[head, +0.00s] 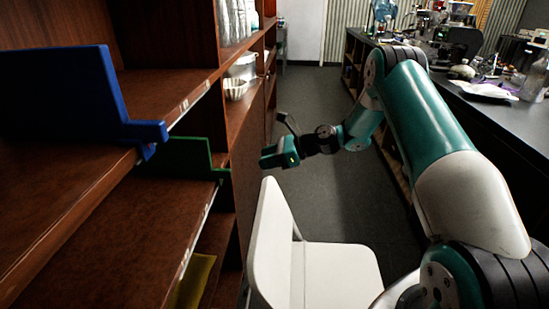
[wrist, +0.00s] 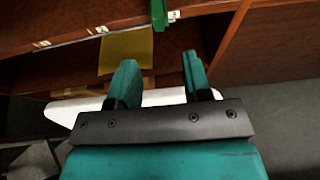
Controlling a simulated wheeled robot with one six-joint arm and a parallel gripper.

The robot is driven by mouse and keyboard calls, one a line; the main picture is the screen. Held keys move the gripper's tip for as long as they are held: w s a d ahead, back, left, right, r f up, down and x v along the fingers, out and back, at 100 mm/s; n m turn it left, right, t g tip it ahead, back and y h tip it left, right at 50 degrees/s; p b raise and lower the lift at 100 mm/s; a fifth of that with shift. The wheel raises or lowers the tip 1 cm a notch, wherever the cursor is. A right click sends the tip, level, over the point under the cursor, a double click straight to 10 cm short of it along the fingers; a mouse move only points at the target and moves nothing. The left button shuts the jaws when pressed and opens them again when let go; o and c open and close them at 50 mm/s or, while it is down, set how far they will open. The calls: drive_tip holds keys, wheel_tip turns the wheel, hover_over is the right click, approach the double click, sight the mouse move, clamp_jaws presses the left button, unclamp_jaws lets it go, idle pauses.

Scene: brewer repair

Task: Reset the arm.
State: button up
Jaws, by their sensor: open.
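My gripper (head: 279,154) is at the end of my teal and white arm, held in the air above the back of a white chair (head: 335,270) and beside the wooden shelf (head: 150,88). In the wrist view my gripper (wrist: 158,78) has its two teal fingers apart, with nothing between them. The white chair shows behind the fingers in that view. My arm is bent, rising from the lower right of the head view and then reaching down and to the left.
A blue holder (head: 60,95), a green holder (head: 185,157) and a yellow one (head: 193,280) sit on the shelves at left. A dark counter (head: 510,118) with lab items runs along the right.

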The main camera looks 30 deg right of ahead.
drive_tip(key=shift+v, duration=1.1)
drive_tip(key=s+a+r+n+g+h, duration=0.1)
drive_tip(key=s+a+r+n+g, duration=0.2)
drive_tip(key=s+a+r+n, duration=0.4)
drive_tip(key=s+a+r+n+g+h, duration=0.2)
drive_tip(key=s+a+r+n, duration=0.35)
drive_tip(key=a+n, duration=0.3)
drive_tip(key=s+a+r+n+g+h, duration=0.1)
drive_tip(key=s+r+n+h, duration=0.1)
drive_tip(key=s+n, duration=0.6)
drive_tip(key=s+a+r+n+g+h+p, duration=0.1)
drive_tip(key=s+n, duration=0.7)
drive_tip(key=s, duration=0.8)
wheel_tip(320, 180, up, 2)
drive_tip(key=shift+a+r+h, duration=0.1)
drive_tip(key=shift+a+h, duration=0.4)
drive_tip(key=shift+a, duration=0.25)
